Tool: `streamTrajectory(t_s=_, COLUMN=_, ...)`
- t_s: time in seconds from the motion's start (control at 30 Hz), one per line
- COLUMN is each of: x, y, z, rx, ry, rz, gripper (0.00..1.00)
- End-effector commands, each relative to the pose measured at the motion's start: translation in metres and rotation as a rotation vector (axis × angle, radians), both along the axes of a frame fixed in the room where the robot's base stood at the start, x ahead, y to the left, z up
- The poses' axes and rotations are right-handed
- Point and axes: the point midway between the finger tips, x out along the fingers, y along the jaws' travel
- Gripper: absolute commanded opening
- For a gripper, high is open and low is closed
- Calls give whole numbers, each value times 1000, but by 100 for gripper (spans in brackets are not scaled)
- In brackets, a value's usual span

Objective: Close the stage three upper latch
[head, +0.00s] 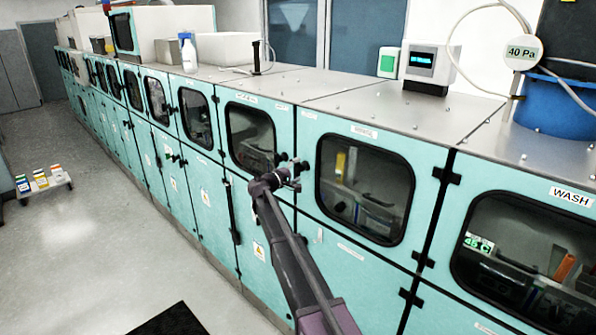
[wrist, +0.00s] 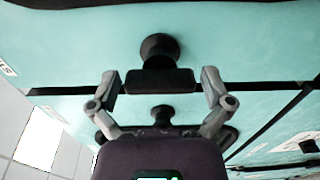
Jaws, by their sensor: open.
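My gripper (head: 290,174) is at the front of the teal machine line in the head view, near the seam beside a dark window. In the wrist view my gripper (wrist: 160,82) is open, its two grey fingers standing left and right of a black latch block (wrist: 160,81). A round black knob (wrist: 159,47) sits at that block, on the teal panel. I see no finger touching the block. A second, smaller knob (wrist: 162,112) shows nearer my wrist, across the dark seam. I cannot read a stage number on this latch, and cannot tell whether it is closed.
The machine's upper panels carry windows (head: 365,190) and black hinges (head: 446,175). A grey monitor (head: 430,63) and white bottle (head: 189,55) stand on top. A low cart with small boxes (head: 42,181) stands on the left floor. The floor in front is mostly clear.

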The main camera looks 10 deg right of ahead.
Motion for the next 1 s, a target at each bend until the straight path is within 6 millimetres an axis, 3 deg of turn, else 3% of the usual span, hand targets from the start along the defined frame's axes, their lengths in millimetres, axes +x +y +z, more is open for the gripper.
streamTrajectory(t_s=0.27, x=-8, y=10, z=0, rx=1, ry=-1, rz=0, gripper=100)
streamTrajectory(t_s=1.0, x=-67, y=91, z=0, rx=0, ry=0, rz=1, gripper=100)
